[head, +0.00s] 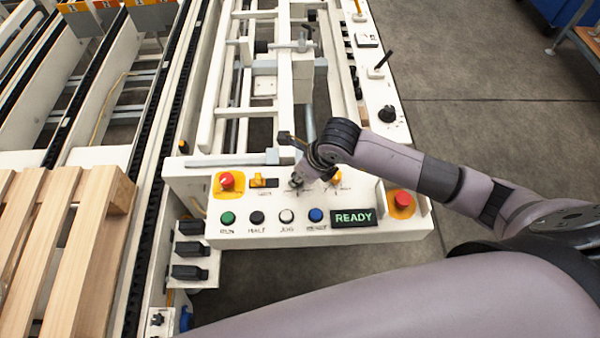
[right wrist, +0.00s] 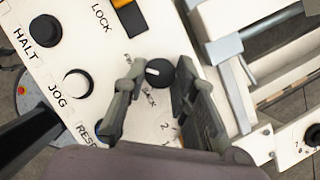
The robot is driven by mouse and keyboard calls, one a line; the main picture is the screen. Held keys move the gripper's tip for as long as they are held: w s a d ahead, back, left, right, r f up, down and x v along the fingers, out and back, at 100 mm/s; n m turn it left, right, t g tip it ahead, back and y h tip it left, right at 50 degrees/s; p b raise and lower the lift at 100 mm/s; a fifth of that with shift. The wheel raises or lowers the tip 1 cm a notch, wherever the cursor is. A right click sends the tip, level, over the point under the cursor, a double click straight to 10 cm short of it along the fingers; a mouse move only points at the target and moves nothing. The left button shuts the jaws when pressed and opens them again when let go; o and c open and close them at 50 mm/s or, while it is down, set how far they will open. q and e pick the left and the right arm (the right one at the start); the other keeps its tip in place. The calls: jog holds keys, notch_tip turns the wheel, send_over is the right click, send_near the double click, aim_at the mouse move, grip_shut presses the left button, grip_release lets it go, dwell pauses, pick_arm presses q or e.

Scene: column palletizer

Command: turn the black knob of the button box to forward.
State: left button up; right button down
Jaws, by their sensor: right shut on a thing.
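The button box (head: 218,205) is a white panel across the end of the machine. Its black knob (right wrist: 158,73) shows in the right wrist view with a white pointer mark on its left side. Small lettering beside it seems to read BACK; other lettering is partly covered by a finger. In the head view the knob is largely hidden under my right gripper (head: 297,170). My right gripper (right wrist: 155,82) has its two fingers on either side of the knob and is shut on it, coming from above. My left gripper is not in view.
The box also carries a red button (head: 227,180), a yellow-black switch (head: 264,182), a green button (head: 228,217), a blue button (head: 316,215), a READY display (head: 353,217) and a red emergency button (head: 402,200). A wooden pallet (head: 60,240) lies left.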

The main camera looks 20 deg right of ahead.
dwell(0.4)
jog(key=c, duration=1.3)
grip_release()
jog(key=shift+r, duration=0.15)
jog(key=v, duration=1.1)
jog(key=shift+s+r, duration=0.2)
jog(key=shift+r, duration=0.15)
jog(key=shift+d+f, duration=0.1)
